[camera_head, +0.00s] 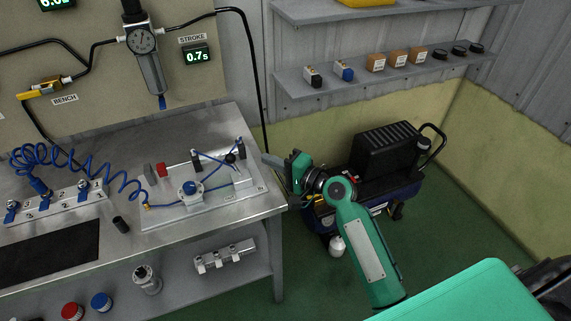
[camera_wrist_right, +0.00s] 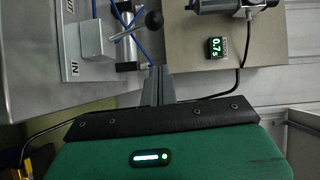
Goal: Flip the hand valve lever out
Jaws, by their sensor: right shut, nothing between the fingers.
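The hand valve is a small grey block (camera_head: 243,180) at the right end of a pale board on the bench. It also shows in the right wrist view (camera_wrist_right: 96,41). Its lever ends in a black ball knob (camera_head: 230,158), which shows in the wrist view (camera_wrist_right: 154,19) close beyond my fingertips. An "IN" label is beside the block in the wrist view; a second label at the top is cut off. My right gripper (camera_head: 269,160) is shut and empty, just right of the board and apart from the knob. My left gripper is out of view.
The board (camera_head: 160,220) carries blue tubing, a blue knob (camera_head: 190,188) and a red part. A metal bench (camera_head: 250,208) bears it. A black and blue compressor (camera_head: 385,155) stands behind my right arm. A shelf (camera_head: 400,72) with small boxes hangs above. A black hose runs down the wall.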

